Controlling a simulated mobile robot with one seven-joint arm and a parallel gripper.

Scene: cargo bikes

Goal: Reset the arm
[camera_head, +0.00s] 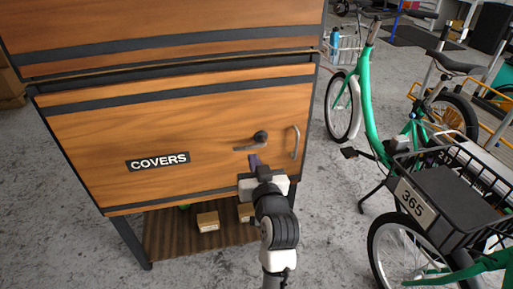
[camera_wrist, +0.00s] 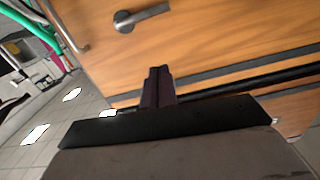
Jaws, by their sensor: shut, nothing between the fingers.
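My gripper (camera_head: 254,162) is shut and empty, just in front of a wooden cabinet door (camera_head: 90,135) labelled COVERS. Its fingertips point at the door a little below a dark lever handle (camera_head: 258,139). In the wrist view my shut fingers (camera_wrist: 158,85) stand up in the middle, with the handle (camera_wrist: 140,17) above them and slightly left. I see no object between the fingers. Whether the fingertips touch the door I cannot tell.
A metal pull bar (camera_head: 295,143) is at the door's right edge. Under the door, a shelf (camera_head: 165,238) holds small cardboard boxes (camera_head: 208,221). Green bikes, one with a rack numbered 365 (camera_head: 412,203), stand to the right. Bare concrete floor (camera_head: 330,235) lies between cabinet and bikes.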

